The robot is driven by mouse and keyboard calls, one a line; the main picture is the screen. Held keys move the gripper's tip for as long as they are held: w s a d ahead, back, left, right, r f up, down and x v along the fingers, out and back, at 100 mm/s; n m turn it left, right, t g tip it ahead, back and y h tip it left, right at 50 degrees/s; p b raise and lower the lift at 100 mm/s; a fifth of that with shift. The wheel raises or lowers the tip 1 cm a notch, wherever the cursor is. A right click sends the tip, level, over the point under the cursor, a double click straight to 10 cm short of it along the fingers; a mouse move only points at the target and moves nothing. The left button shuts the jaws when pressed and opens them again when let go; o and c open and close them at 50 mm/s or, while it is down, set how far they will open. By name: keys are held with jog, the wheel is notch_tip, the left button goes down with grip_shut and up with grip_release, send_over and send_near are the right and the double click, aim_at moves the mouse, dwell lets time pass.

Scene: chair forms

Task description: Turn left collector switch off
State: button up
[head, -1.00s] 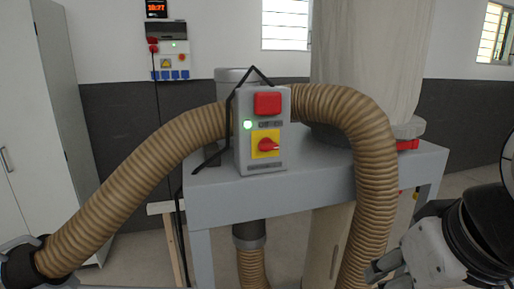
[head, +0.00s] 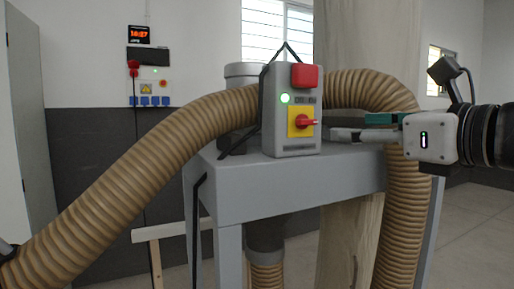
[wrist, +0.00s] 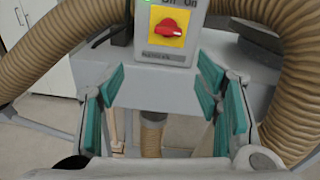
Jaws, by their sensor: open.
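The collector's grey control box (head: 290,134) stands on the grey stand. It carries a red rotary switch (head: 305,121) on a yellow plate, a red block above it and a lit green lamp (head: 285,98). In the wrist view the red switch knob (wrist: 168,27) sits at top centre, lying roughly sideways, with "Off" and "On" lettering partly cut off above it. My gripper (head: 352,128) is to the right of the box, pointing left towards it. Its teal-padded fingers (wrist: 162,90) are apart and empty, and the switch lies ahead of them, untouched.
A thick brown ribbed hose (head: 150,165) arches behind the box and down on the right, close to my gripper. The grey stand (head: 275,187) lies below. A wall panel (head: 148,85) with a clock hangs behind. A grey cabinet (head: 22,110) stands at left.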

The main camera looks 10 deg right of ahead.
aim_at(310, 122)
jog(key=shift+m+t, duration=0.4)
jog(key=shift+m, duration=0.5)
jog(key=x, duration=0.4)
jog(key=b+x, duration=0.1)
jog(key=x, duration=0.4)
jog(key=d+b+x, duration=0.1)
jog(key=x, duration=0.3)
jog(key=shift+w+a+r, duration=0.1)
jog(key=shift+w+r, duration=0.1)
jog(key=shift+w, duration=0.25)
jog(key=c, duration=1.2)
